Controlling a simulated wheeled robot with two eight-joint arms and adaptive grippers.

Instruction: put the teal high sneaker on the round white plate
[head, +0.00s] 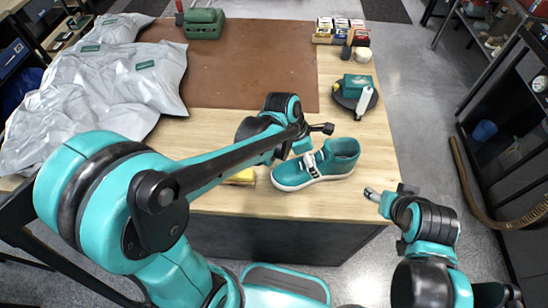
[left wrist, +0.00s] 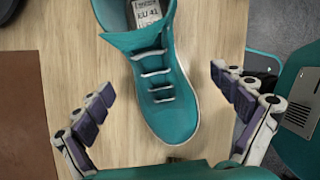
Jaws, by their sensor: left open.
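The teal high sneaker (head: 328,167) stands upright on the wooden table near its front edge, with its toe to the left. In the left wrist view the sneaker (left wrist: 160,85) has white laces and a label in its opening. My left gripper (left wrist: 162,84) is open, with one finger on each side of the sneaker, apart from it. In the head view my left gripper (head: 308,146) is above the sneaker, partly hidden by my arm. My right gripper (head: 372,194) is off the table's front right, too small to read. I do not see a round white plate.
A round dark base (head: 345,100) holds a teal box (head: 356,86) and a white brush-like item. A yellow item (head: 242,177) lies left of the sneaker, partly behind my arm. Grey bags (head: 90,85) fill the table's left. A brown mat (head: 250,60) lies behind.

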